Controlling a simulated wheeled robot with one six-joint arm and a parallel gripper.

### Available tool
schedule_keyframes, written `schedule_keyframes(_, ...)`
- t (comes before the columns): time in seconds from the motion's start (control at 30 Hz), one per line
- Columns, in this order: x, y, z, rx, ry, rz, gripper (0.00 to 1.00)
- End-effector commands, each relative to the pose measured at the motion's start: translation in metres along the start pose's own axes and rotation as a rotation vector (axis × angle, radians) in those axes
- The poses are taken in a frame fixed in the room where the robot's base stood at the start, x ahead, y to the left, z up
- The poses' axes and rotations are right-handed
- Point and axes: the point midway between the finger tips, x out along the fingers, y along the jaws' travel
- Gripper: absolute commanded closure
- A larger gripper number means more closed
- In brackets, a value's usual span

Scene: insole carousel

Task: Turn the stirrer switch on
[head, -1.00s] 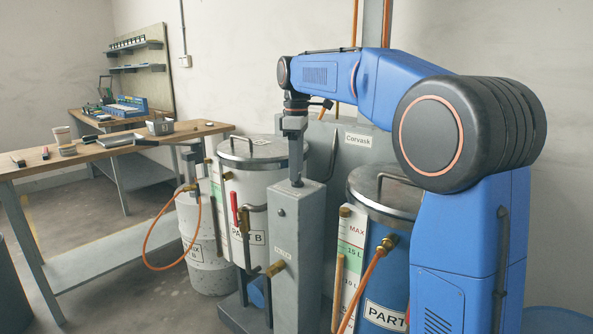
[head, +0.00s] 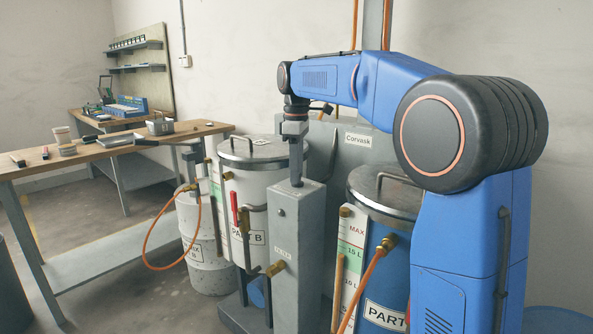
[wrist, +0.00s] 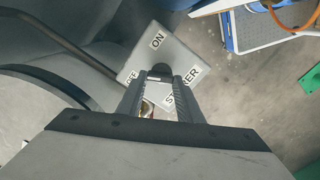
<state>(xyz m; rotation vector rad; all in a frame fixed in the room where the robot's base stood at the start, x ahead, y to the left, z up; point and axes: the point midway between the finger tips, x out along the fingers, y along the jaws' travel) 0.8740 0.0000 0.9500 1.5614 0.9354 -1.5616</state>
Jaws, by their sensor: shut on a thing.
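The stirrer switch (wrist: 160,70) is a small dark knob on a grey top plate (wrist: 187,62), seen in the wrist view. The plate carries an ON label at its far corner, an OFF label at the left and a STIRRER label at the lower right, partly covered by a finger. My gripper (wrist: 160,77) is shut on the knob from above. In the head view my gripper (head: 296,182) points straight down onto the top of the grey post (head: 290,235). The fingers hide most of the knob, so I cannot tell which label it points to.
The white PART B tank (head: 262,190) stands left of the post, and the blue PART A tank (head: 385,270) right of it. A grey Corvask cabinet (head: 357,152) is behind. A workbench (head: 100,155) with tools stands at the left.

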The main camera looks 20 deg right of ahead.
Motion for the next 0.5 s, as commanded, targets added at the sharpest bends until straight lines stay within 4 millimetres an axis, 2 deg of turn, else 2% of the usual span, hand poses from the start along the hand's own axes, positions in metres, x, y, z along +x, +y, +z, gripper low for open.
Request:
schedule_keyframes(0.27, -0.0003, 0.0007, 0.0004, 0.158, 0.0, 0.001, 0.9)
schedule_keyframes(0.5, -0.0004, 0.0013, 0.001, 0.378, 0.0, 0.001, 0.9)
